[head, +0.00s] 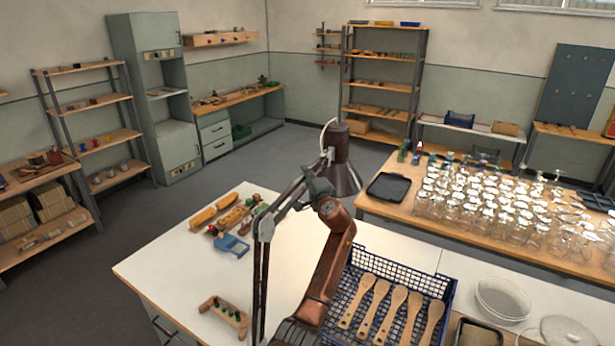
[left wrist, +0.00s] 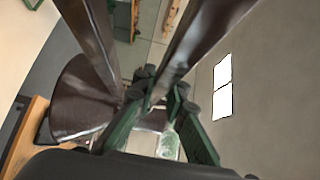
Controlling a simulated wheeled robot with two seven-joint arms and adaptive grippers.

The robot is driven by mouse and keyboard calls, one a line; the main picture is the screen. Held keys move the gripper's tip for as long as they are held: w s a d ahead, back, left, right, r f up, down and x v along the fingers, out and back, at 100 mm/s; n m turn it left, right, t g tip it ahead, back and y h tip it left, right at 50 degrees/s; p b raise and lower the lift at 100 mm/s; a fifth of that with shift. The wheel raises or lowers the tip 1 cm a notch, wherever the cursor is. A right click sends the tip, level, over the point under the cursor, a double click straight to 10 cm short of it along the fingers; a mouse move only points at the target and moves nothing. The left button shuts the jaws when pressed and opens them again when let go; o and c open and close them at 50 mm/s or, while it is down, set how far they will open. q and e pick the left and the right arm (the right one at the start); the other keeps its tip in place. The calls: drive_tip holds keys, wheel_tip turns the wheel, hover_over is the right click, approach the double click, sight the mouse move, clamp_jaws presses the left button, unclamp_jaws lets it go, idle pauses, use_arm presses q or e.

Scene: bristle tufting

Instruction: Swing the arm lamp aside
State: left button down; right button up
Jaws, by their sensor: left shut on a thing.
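The arm lamp stands at the front of the white bench, with its thin dark arm (head: 262,270) rising and bending right to a dark brown shade (head: 344,178). My left gripper (head: 318,186) is at the upper arm of the lamp, just below and left of the shade. In the left wrist view the green fingers (left wrist: 158,90) are closed at the dark bars of the lamp arm (left wrist: 187,42), and the brown shade (left wrist: 82,100) hangs close by on the left. The exact contact is partly hidden. My right gripper is not in view.
A blue crate (head: 437,286) with wooden brush bodies lies right of my arm. A wooden block with dark pegs (head: 224,312) and orange-yellow pieces (head: 212,210) lie on the bench (head: 165,262). Many clear glasses crowd the table (head: 398,210) behind right. The bench's left part is mostly clear.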

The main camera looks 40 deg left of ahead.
use_arm(q)
drive_tip(key=c, duration=1.9)
unclamp_jaws()
drive_tip(key=shift+c, duration=0.2)
drive_tip(key=v, duration=1.2)
drive_tip(key=shift+f, duration=0.1)
